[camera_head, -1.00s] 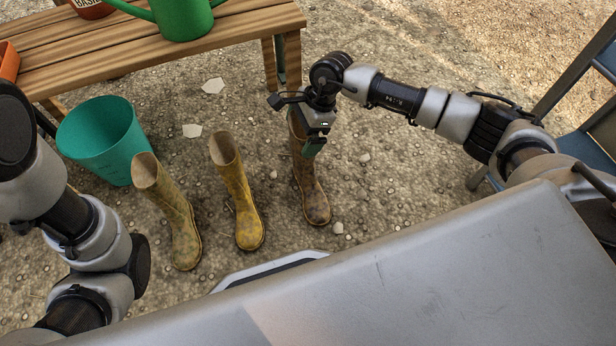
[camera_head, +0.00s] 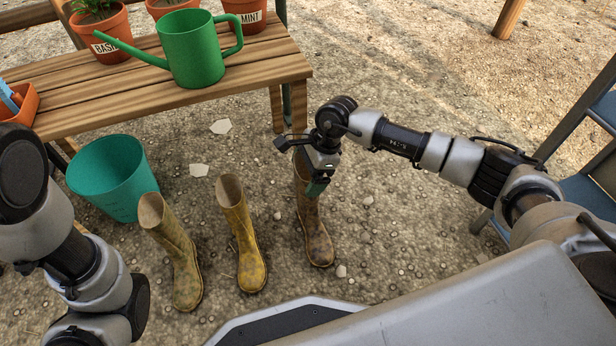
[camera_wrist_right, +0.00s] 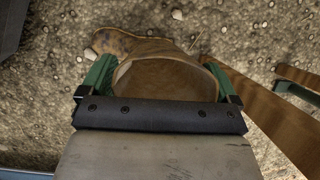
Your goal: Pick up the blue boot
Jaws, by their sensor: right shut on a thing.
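No blue boot shows; the boots in view are yellow and brown. My right gripper (camera_head: 318,178) is shut on the top of the rightmost boot, a brown mottled one (camera_head: 314,235), which stands upright on the ground. In the right wrist view its opening (camera_wrist_right: 165,80) lies between the two green fingers. A yellow boot (camera_head: 242,240) stands to its left, and a yellow-brown boot (camera_head: 175,250) stands further left. My left arm is at the left edge; its gripper is not visible.
A teal bucket (camera_head: 112,180) stands left of the boots. Behind them is a wooden bench (camera_head: 100,100) with a green watering can (camera_head: 192,50) and terracotta pots (camera_head: 104,38). A blue chair (camera_head: 585,195) is at the right. Gravel between bench and chair is mostly clear.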

